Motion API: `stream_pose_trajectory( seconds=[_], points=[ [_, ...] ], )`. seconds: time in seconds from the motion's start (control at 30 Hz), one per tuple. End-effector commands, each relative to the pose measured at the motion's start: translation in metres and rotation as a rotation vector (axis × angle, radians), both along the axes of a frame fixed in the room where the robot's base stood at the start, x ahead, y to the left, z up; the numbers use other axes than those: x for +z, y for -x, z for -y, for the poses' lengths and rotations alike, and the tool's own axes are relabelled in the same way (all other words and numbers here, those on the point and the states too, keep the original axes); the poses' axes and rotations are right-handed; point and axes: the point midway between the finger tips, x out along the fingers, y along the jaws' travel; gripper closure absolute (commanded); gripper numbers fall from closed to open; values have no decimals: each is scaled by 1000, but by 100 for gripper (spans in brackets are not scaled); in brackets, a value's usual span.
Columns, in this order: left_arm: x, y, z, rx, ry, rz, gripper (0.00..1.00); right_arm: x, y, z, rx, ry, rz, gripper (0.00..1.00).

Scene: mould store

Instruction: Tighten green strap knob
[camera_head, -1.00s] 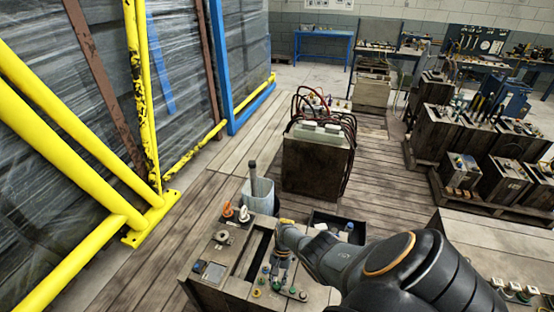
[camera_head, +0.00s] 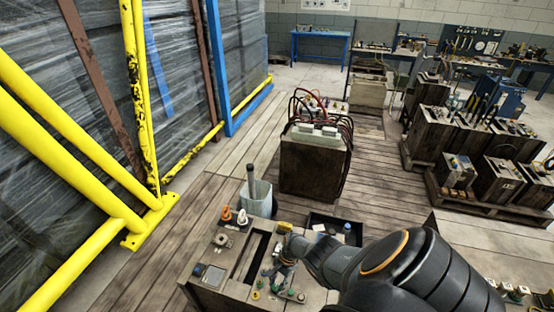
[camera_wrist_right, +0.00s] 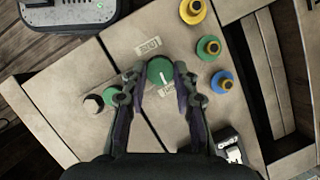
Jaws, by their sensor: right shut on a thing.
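A round green knob (camera_wrist_right: 160,71) with a white line on its top sits on the pale bench top. In the right wrist view my right gripper (camera_wrist_right: 156,76) has its two fingers closed against the knob's sides. In the head view the right gripper (camera_head: 273,272) is low over the wooden block bench (camera_head: 213,268), and its fingers hide the knob there. Small paper labels (camera_wrist_right: 147,46) lie beside the knob. Another green part (camera_wrist_right: 108,96) is partly hidden behind the left finger. My left gripper is in neither view.
A yellow rack frame (camera_head: 149,220) stands at left. Plank floor lies between.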

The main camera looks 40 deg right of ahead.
Motion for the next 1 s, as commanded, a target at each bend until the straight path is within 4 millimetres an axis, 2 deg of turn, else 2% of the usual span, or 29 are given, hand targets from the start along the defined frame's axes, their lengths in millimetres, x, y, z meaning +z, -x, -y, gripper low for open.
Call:
stream_pose_trajectory(
  seconds=[0.3, 0.33, 0.5, 0.87, 1.0],
  points=[
    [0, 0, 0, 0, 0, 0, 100, -1, 2, -1, 0, -1, -3, 100],
    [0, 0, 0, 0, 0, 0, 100, -1, 2, -1, 1, -1, -4, 69],
    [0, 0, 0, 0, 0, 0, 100, -1, 1, -1, 1, -1, -3, 48],
    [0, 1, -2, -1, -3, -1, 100, 1, 1, 2, 0, 1, 0, 48],
    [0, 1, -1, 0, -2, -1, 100, 9, 0, 8, -1, 1, 3, 48]
  ],
)
